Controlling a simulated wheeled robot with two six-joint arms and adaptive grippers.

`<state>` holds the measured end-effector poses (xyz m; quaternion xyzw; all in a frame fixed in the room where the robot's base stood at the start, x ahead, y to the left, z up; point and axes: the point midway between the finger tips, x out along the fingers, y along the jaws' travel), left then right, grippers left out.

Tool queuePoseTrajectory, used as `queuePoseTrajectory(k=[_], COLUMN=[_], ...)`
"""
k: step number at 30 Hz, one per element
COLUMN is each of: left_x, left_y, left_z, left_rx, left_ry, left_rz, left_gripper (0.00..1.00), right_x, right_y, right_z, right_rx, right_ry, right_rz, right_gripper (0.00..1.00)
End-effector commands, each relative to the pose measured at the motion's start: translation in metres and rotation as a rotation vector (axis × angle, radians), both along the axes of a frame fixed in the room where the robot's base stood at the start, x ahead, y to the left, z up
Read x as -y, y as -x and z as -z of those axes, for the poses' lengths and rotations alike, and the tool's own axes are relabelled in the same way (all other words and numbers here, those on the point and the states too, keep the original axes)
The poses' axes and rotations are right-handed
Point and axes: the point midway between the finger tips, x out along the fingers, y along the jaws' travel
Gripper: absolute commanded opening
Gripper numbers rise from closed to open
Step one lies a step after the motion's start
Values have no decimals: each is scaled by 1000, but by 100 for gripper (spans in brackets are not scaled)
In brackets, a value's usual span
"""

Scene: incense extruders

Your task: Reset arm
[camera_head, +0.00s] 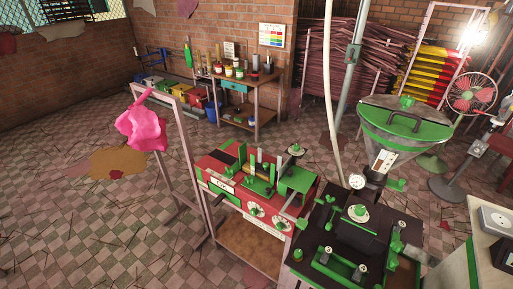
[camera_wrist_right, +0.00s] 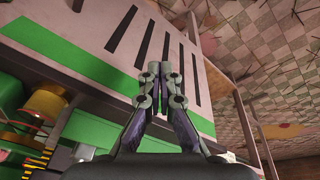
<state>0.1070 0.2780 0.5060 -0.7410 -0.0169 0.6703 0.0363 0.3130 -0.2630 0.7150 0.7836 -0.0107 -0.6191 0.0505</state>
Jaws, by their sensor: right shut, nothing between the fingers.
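My right gripper (camera_wrist_right: 160,75) shows in the right wrist view. Its two fingers are together with nothing between them. They lie in front of a pale slotted panel (camera_wrist_right: 117,28) with a green band (camera_wrist_right: 75,55); I cannot tell whether they touch it. Neither gripper can be made out in the head view. My left gripper is not in view.
A red and green machine (camera_head: 230,185) stands at the middle, beside a dark machine with a green-lidded hopper (camera_head: 405,120). A metal frame (camera_head: 197,165) holds a pink cloth (camera_head: 143,122). A workbench (camera_head: 255,85) stands at the back wall. The left floor is largely open.

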Motion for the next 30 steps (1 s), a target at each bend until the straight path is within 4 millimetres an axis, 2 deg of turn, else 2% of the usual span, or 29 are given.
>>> queuePoseTrajectory(k=[1, 3, 5, 6, 10, 13, 17, 30], left_x=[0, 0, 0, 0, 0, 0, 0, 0], left_y=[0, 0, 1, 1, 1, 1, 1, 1], left_z=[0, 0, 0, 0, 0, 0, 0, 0], left_rx=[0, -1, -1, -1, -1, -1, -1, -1], left_ry=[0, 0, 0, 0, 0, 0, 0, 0], left_rz=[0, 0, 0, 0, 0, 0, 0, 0], left_gripper=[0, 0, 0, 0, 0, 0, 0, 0], right_x=[3, 8, 11, 13, 15, 16, 16, 16], right_y=[15, 40, 67, 87, 147, 182, 204, 207], right_z=[34, 81, 117, 138, 185, 201, 209, 209], right_rx=[-26, -49, -68, -79, -108, -123, -131, -132], right_ry=[0, -2, -4, -5, -9, -11, -12, -12], right_rz=[5, 12, 16, 20, 27, 31, 34, 34], right_gripper=[0, 0, 0, 0, 0, 0, 0, 0])
